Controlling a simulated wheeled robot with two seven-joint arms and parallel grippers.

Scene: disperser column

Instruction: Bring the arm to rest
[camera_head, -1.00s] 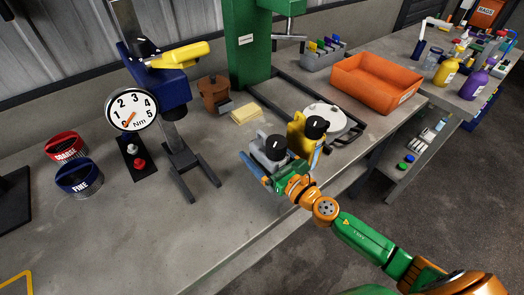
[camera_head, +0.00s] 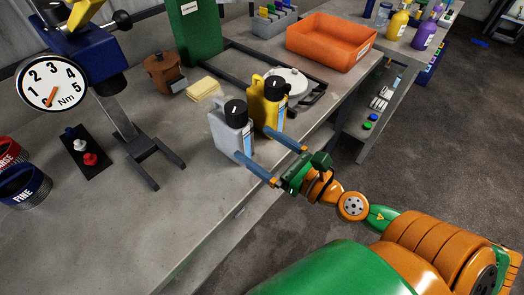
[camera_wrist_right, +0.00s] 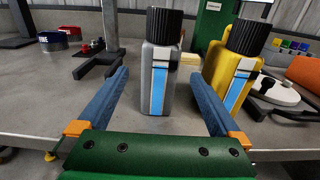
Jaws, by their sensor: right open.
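My right gripper (camera_head: 276,164) is open, its two blue fingers spread apart at the front edge of the bench. In the head view a grey bottle (camera_head: 231,135) with a black cap stands upright just beyond the fingertips, and a yellow bottle (camera_head: 265,108) with a black cap stands upright behind it to the right. In the right wrist view the grey bottle (camera_wrist_right: 160,85) stands ahead between the lines of the fingers, and the yellow bottle (camera_wrist_right: 228,80) is beyond the right finger. Nothing is held. My left gripper is not in view.
Bare bench lies front left.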

